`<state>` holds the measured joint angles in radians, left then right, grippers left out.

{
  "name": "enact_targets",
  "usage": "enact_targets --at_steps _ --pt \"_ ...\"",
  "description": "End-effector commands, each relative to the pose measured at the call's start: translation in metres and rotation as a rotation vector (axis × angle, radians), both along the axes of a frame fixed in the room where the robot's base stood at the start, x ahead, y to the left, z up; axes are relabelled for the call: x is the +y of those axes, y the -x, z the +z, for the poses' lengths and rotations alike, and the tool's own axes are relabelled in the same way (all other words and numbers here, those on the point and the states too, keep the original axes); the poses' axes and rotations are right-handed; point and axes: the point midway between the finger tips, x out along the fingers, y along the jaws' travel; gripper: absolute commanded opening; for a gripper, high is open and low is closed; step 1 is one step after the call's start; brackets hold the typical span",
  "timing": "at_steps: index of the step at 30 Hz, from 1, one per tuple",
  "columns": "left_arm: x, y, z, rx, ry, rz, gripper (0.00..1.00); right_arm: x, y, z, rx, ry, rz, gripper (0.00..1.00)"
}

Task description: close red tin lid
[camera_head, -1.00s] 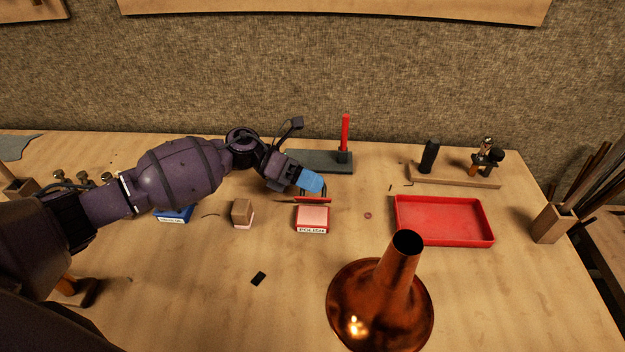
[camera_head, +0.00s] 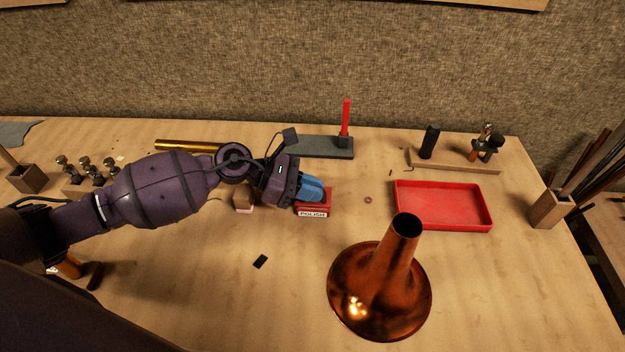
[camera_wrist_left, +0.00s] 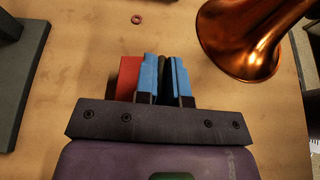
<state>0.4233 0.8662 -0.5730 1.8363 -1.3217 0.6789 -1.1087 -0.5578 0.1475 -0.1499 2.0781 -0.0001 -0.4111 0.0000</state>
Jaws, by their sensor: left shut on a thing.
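The red tin (camera_head: 313,212), labelled POLISH on its front, stands on the bench in the head view. Its red lid (camera_head: 326,196) lies low over the tin, partly hidden by my gripper; I cannot tell whether it is fully down. My left gripper (camera_head: 311,190) is at the lid with its blue fingers low. In the left wrist view the blue fingers (camera_wrist_left: 165,72) are close together around something dark, hard to make out. A red part of the tin or lid (camera_wrist_left: 129,77) shows beside the left finger. My right gripper is not in view.
A copper horn bell (camera_head: 380,290) stands in front right of the tin. A red tray (camera_head: 443,226) lies to the right. A grey base (camera_head: 322,147) with a red rod is behind. A wooden block (camera_head: 243,200) sits left, partly under my arm.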

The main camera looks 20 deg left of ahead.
Motion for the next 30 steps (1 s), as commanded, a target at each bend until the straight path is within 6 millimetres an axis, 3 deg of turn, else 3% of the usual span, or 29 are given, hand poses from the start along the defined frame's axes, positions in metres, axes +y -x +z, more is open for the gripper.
enact_targets --at_steps 12,28,30 --pt "-0.0019 0.0074 -0.0096 -0.175 -0.050 0.000 0.00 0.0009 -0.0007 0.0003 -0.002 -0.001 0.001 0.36" --pt "-0.0021 0.0085 -0.0114 -0.195 -0.057 0.000 0.00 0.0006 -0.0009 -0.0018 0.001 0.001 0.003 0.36" --pt "-0.0021 0.0086 -0.0115 -0.195 -0.057 0.000 0.18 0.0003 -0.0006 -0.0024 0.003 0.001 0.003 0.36"
